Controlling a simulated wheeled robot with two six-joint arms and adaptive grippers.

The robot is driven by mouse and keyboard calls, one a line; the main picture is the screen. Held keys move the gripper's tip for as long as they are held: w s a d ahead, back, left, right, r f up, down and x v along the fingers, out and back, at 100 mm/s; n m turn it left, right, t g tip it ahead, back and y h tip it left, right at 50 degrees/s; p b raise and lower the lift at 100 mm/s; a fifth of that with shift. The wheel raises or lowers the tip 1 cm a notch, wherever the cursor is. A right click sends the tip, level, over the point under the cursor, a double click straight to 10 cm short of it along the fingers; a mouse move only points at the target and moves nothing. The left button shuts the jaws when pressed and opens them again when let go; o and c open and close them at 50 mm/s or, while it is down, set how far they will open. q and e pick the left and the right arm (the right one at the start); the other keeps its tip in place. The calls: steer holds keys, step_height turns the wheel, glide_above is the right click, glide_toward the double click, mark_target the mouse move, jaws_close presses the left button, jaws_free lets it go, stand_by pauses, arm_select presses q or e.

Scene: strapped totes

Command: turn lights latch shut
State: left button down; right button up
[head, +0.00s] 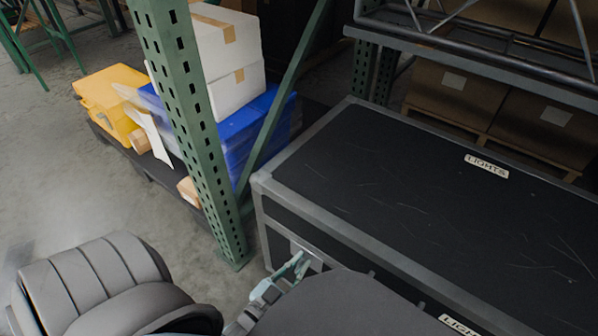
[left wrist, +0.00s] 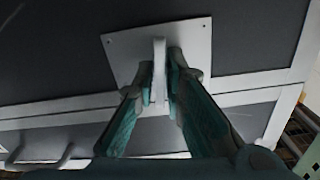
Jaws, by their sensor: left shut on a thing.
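The lights case is a large black case (head: 420,200) with grey metal edges and a white LIGHTS label (head: 486,166) on its lid. Its latch sits on a pale square plate (head: 311,262) on the front face, near the left corner. In the left wrist view the latch is a light grey tab (left wrist: 159,62) standing out from the plate (left wrist: 120,45). My left gripper (head: 290,272) is at the plate. Its two teal fingers (left wrist: 160,88) are shut on the tab, one on each side. In the head view the gripper and my arm hide most of the latch. My right gripper is not in view.
A green perforated rack post (head: 185,110) stands just left of the case. Behind it are yellow totes (head: 108,90), blue totes (head: 245,125) and white boxes (head: 228,45). Cardboard boxes (head: 450,95) sit behind the case under a metal shelf. Bare floor lies at left.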

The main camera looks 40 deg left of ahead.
arm_select(q)
steer(key=m+p, duration=0.1)
steer(key=m, duration=0.2)
steer(key=shift+d+m, duration=0.1)
steer(key=shift+m, duration=0.2)
steer(key=m, duration=0.3)
steer(key=shift+m+p, duration=0.3)
steer(key=shift+p, duration=0.1)
steer(key=m, duration=0.5)
steer(key=shift+d+f+p, duration=0.1)
steer(key=shift+f+p, duration=0.1)
steer(key=shift+p, duration=0.1)
steer(key=m, duration=0.4)
steer(key=shift+f, duration=0.15)
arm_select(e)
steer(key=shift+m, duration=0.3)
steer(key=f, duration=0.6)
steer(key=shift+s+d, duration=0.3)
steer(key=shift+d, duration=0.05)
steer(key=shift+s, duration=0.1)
